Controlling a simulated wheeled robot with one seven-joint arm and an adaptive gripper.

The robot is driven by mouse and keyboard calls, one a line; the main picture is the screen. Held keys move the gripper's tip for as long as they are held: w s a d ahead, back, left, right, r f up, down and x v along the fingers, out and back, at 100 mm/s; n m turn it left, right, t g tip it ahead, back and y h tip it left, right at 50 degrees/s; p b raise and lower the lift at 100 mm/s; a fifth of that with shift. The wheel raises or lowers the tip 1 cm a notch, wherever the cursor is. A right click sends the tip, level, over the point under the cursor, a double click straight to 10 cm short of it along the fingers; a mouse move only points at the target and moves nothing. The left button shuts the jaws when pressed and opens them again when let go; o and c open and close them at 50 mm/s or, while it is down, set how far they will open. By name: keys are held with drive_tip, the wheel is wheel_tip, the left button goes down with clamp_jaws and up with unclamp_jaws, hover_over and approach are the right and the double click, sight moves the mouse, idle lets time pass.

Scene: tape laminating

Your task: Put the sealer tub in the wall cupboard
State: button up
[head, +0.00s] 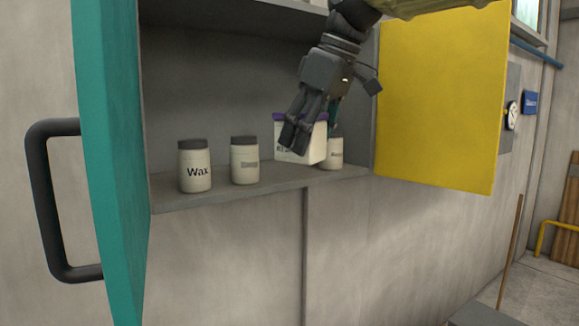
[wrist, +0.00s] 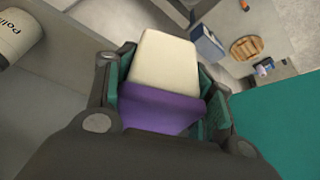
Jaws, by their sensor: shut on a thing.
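The sealer tub (head: 309,146) is a pale box with a purple lid. It appears at the open wall cupboard (head: 215,110), towards the right of its opening. My gripper (head: 297,132) reaches down from above and is shut on the tub. In the wrist view the tub (wrist: 165,70) sits between the two fingers (wrist: 163,100), its purple lid nearer to me. I cannot tell whether the tub's base touches the shelf (head: 270,180). Most of its label is hidden by the fingers.
A wax jar (head: 195,170) and a second dark-lidded jar (head: 245,162) stand left on the shelf. Another jar (head: 336,154) shows partly beside the tub's right side. The teal door (head: 112,150) and yellow door (head: 440,100) stand open. A jar (wrist: 18,35) shows at the wrist view's left.

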drive_tip(key=w+a+f, duration=0.1)
drive_tip(key=w+a, duration=0.1)
drive_tip(key=w, duration=0.1)
drive_tip(key=shift+a+f, duration=0.2)
drive_tip(key=shift+f, duration=0.15)
drive_tip(key=w+p, duration=0.2)
drive_tip(key=w, duration=0.2)
drive_tip(key=w+f+p, duration=0.1)
drive_tip(key=w+p, duration=0.2)
drive_tip(key=w, duration=0.2)
drive_tip(key=w+p, duration=0.2)
drive_tip(key=w, duration=0.3)
drive_tip(key=shift+w+d+f, duration=0.15)
drive_tip(key=shift+w+d+p, duration=0.1)
drive_tip(key=shift+p, duration=0.35)
drive_tip(key=shift+w, duration=0.1)
drive_tip(key=f+p, duration=0.2)
drive_tip(key=shift+w+f, duration=0.2)
drive_tip(key=shift+f, duration=0.15)
drive_tip(key=shift+s+f, duration=0.1)
drive_tip(key=shift+f, duration=0.3)
drive_tip(key=shift+f, duration=0.2)
